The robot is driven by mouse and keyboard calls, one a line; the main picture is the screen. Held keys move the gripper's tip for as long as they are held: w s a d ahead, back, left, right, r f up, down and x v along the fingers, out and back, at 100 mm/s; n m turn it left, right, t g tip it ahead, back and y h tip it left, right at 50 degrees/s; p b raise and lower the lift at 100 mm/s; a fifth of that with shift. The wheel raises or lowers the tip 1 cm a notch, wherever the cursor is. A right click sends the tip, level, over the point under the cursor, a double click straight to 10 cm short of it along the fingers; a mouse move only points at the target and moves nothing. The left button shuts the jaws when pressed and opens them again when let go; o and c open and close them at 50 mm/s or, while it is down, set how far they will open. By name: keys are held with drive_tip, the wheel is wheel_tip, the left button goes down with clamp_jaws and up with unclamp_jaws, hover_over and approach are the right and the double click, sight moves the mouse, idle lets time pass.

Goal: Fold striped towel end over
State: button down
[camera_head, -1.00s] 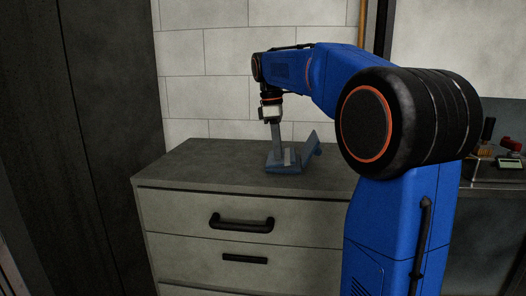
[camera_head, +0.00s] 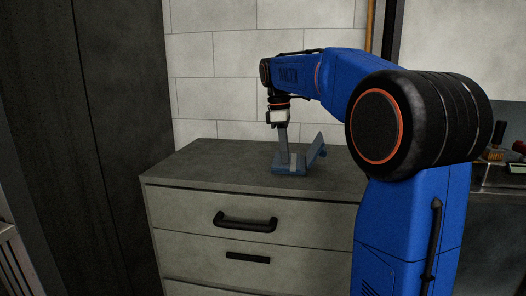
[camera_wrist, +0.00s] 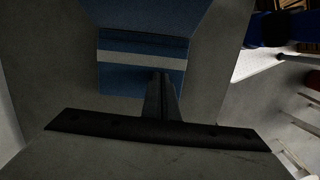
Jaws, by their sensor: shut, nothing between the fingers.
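The striped towel (camera_head: 292,170) lies on the cabinet top, blue with a white stripe. Its right end (camera_head: 317,148) stands up at a tilt, leaning right. In the wrist view the flat part (camera_wrist: 115,76) shows the white stripe, and another blue part (camera_wrist: 145,14) fills the top edge, apparently the raised end. My gripper (camera_head: 284,161) points down over the flat part, left of the raised end. Its fingers are shut and empty. In the wrist view the fingertips (camera_wrist: 161,76) are in front of the towel near the stripe; whether they touch it I cannot tell.
The grey cabinet top (camera_head: 215,165) is bare around the towel. Drawers with a black handle (camera_head: 245,222) are below. A tiled wall (camera_head: 215,95) stands behind and a dark tall cabinet (camera_head: 120,130) at left. A counter with small items (camera_head: 495,154) is at right.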

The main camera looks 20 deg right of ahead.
drive_tip(key=shift+w+a+r, duration=0.3)
drive_tip(key=shift+w+a, duration=0.2)
drive_tip(key=shift+a, duration=0.05)
drive_tip(key=shift+w+a+r, duration=0.25)
drive_tip(key=shift+a+r, duration=0.2)
drive_tip(key=shift+r, duration=0.1)
drive_tip(key=shift+w+a+r, duration=0.25)
drive_tip(key=shift+a+r, duration=0.2)
drive_tip(key=shift+r, duration=0.1)
wheel_tip(320, 180, up, 12)
drive_tip(key=a, duration=0.1)
drive_tip(key=s+a+f+m+t, duration=0.1)
drive_tip(key=s+a+f+m, duration=0.1)
drive_tip(key=s+f, duration=0.9)
drive_tip(key=s+a+f+m+t, duration=0.2)
drive_tip(key=s+f+m, duration=0.3)
drive_tip(key=s+f, duration=0.6)
drive_tip(key=s+a+f+m+t+y, duration=0.1)
drive_tip(key=s+f+m, duration=0.3)
drive_tip(key=s+f, duration=0.7)
wheel_tip(320, 180, down, 3)
drive_tip(key=shift+a+f+t, duration=0.1)
drive_tip(key=shift+a+t, duration=0.45)
drive_tip(key=shift+t, duration=0.15)
